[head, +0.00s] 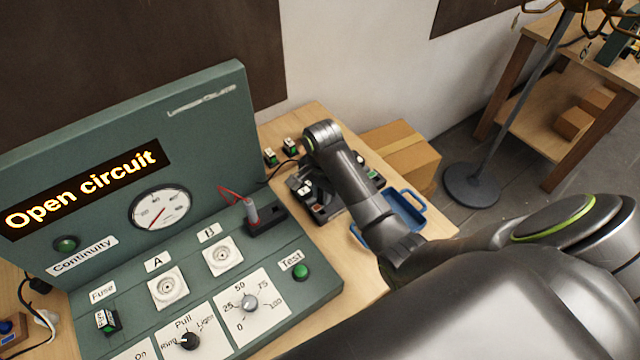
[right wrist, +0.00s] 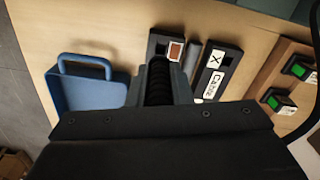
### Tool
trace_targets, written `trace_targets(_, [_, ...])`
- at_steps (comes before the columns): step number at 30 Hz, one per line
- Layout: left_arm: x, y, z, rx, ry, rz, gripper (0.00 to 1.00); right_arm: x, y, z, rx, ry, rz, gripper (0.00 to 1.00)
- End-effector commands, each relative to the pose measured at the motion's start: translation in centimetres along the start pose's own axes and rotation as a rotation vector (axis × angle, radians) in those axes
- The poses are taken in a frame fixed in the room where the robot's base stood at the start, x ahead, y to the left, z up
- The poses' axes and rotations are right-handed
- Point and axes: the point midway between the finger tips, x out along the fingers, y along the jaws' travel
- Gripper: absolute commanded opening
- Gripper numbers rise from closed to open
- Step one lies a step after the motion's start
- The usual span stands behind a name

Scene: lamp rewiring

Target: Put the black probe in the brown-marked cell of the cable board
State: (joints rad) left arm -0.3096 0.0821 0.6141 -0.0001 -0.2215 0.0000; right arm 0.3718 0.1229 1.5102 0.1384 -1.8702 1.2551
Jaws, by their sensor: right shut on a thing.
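The black probe (right wrist: 158,82) shows in the right wrist view as a ribbed black handle between the fingers of my right gripper (right wrist: 160,92). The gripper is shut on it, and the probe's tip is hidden. The cable board (right wrist: 223,62) is dark, with an "X" and "Cable" label. Its brown-marked cell (right wrist: 176,51) lies just beyond the probe in that view. In the head view the right gripper (head: 304,187) is over the cable board (head: 318,214), and my arm covers much of both. I cannot tell whether the probe touches the board. My left gripper is not in view.
A blue tray (head: 403,211) stands right of the board. The green tester (head: 215,110) reads "Open circuit"; a red probe (head: 251,212) stands in its holder. A wooden block with green-topped parts (right wrist: 285,80) is near the board. A cardboard box (head: 402,150) and lamp stand (head: 472,186) are beyond.

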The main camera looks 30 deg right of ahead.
Motion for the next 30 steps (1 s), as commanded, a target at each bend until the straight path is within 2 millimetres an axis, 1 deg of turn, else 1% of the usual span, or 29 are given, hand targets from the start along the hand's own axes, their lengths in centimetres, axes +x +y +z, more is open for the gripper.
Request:
trace_targets(1, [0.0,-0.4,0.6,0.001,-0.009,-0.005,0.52,0.5,0.1,0.0,0.0,-0.001,0.003,0.0])
trace_targets(3, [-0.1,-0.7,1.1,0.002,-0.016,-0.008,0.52,1.0,0.1,0.0,0.0,0.0,0.002,0.0])
trace_targets(6, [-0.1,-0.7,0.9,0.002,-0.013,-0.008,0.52,1.8,0.0,0.0,0.0,0.0,0.002,0.0])
trace_targets(8, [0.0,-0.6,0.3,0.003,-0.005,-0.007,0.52,2.3,0.0,0.0,0.0,-0.001,0.003,0.0])
trace_targets(12, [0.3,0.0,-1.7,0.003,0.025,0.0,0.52,3.4,0.0,0.0,0.0,0.0,0.002,0.0])
trace_targets(15, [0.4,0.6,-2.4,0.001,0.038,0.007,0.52,4.0,0.0,0.0,0.0,0.0,0.001,0.0])
trace_targets(21, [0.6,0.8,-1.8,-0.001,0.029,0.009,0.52,4.7,0.0,0.0,0.0,0.0,0.001,0.0])
trace_targets(25, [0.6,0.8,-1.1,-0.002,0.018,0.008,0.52,4.9,0.0,0.0,0.0,0.0,0.001,0.0])
trace_targets(30, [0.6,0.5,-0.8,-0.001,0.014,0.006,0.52,4.9,0.0,0.0,0.0,0.0,0.001,0.0])
